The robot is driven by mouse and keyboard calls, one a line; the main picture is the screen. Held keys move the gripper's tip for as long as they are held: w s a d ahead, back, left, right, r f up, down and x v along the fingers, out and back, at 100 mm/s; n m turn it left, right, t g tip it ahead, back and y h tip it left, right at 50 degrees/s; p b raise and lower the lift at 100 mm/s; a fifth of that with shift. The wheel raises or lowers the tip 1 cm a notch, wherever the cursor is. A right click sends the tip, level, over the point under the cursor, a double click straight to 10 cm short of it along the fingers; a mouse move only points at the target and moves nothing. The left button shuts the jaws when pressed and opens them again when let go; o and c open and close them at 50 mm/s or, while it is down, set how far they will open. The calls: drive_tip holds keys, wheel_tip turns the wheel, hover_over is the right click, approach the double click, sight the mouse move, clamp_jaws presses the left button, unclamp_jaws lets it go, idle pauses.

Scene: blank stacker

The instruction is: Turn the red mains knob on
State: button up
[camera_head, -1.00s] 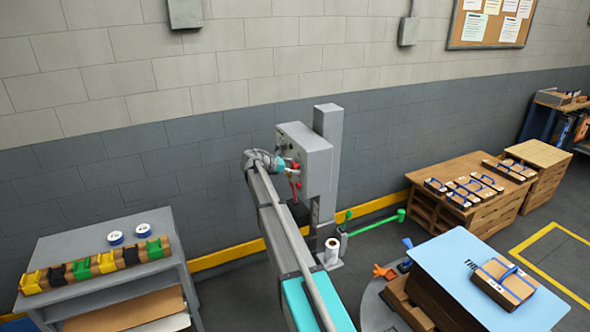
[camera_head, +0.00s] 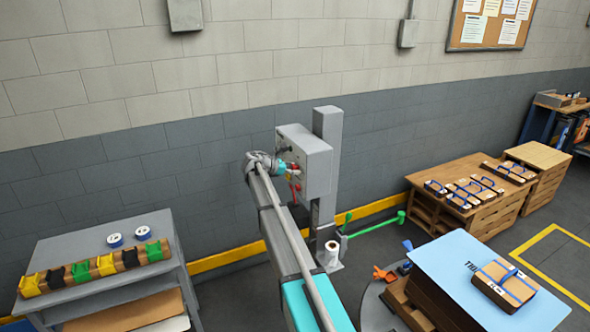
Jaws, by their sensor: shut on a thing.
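The grey control box (camera_head: 317,168) is mounted on a grey post (camera_head: 328,220) by the wall. Its face points left and is partly hidden by my arm. A small red part, seemingly the red mains knob (camera_head: 296,169), shows on that face. My gripper (camera_head: 288,167) is at the face and is shut on the knob. The fingertips and the knob's angle are too small and covered to read clearly. Another red part (camera_head: 297,186) shows lower on the box face.
A grey shelf cart (camera_head: 60,300) with coloured clips and blue tape rolls stands at the left. A blue-topped table (camera_head: 455,262) with a strapped stack stands at the right. A white roll (camera_head: 331,250) and green handle (camera_head: 375,227) are near the post's foot.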

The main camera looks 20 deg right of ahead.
drive_tip(key=shift+a+f, duration=0.1)
drive_tip(key=shift+a, duration=0.05)
drive_tip(key=shift+s+a+f+m+t+b, duration=0.1)
drive_tip(key=shift+m+t+b, duration=0.15)
drive_tip(key=shift+m+t, duration=0.25)
drive_tip(key=shift+s+m+t+b, duration=0.1)
drive_tip(key=shift+m+t+b, duration=0.2)
drive_tip(key=shift+m, duration=0.3)
drive_tip(key=m+t+h+b, duration=0.1)
drive_tip(key=m+t+b, duration=0.1)
drive_tip(key=m, duration=0.1)
drive_tip(key=shift+f+m, duration=0.15)
drive_tip(key=shift+m, duration=0.25)
drive_tip(key=m+t+h+b, duration=0.1)
drive_tip(key=m+b, duration=0.2)
drive_tip(key=m, duration=0.1)
drive_tip(key=shift+t, duration=0.4)
drive_tip(key=shift+m+t+h+b, duration=0.3)
drive_tip(key=shift+m+h+b, duration=0.6)
drive_tip(key=shift+m+b, duration=0.8)
drive_tip(key=shift+m+p, duration=0.35)
drive_tip(key=shift+m, duration=0.05)
drive_tip(key=o, duration=1.1)
drive_tip(key=shift+w, duration=0.1)
drive_tip(key=shift+o, duration=0.2)
drive_tip(key=shift+r, duration=0.2)
